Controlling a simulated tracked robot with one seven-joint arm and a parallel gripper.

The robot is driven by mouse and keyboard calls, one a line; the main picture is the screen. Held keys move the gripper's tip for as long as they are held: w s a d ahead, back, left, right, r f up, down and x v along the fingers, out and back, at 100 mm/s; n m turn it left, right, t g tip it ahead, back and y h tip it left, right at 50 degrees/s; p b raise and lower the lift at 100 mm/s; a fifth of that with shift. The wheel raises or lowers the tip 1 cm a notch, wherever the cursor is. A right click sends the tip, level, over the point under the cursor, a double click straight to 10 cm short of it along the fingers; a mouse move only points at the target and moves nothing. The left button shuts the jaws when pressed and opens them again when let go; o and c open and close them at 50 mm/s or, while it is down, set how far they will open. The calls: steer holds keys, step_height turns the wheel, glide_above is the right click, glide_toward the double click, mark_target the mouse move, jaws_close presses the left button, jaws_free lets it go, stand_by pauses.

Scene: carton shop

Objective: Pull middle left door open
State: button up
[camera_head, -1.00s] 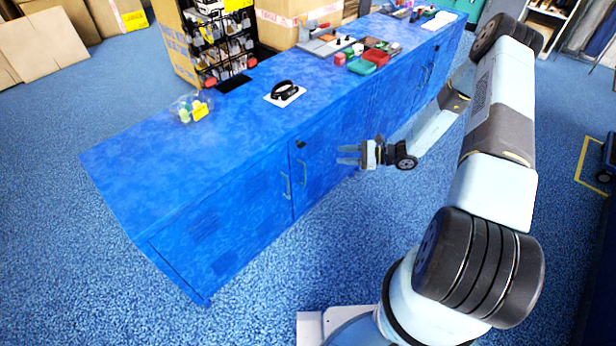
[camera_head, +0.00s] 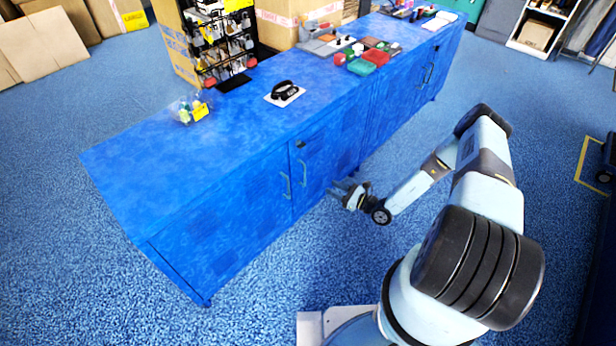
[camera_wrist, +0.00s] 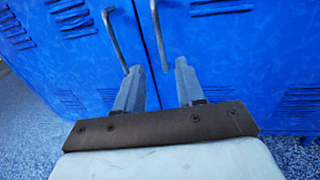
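The blue counter (camera_head: 225,110) has a front with doors. Two upright bar handles flank a door seam: the left handle (camera_head: 285,185) and the right handle (camera_head: 303,173). In the wrist view the left handle (camera_wrist: 114,38) and right handle (camera_wrist: 159,35) hang on blue doors with slotted vents. My gripper (camera_head: 335,188) is right of these handles in the head view, low by the counter front. In the wrist view its fingers (camera_wrist: 157,72) are apart, with nothing visibly gripped. The right handle's lower end appears between the fingertips; the left handle's end appears by the left fingertip. Contact cannot be told.
On the counter top are a black item on a white card (camera_head: 285,93), a clear bowl (camera_head: 188,109), a black wire rack (camera_head: 218,45) and red and green boxes (camera_head: 372,57). Open blue floor (camera_head: 270,270) lies in front of the counter.

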steer(key=x, duration=1.2)
steer(key=shift+w+a, duration=0.15)
steer(key=shift+a, duration=0.15)
steer(key=shift+c, duration=0.5)
jaws_close()
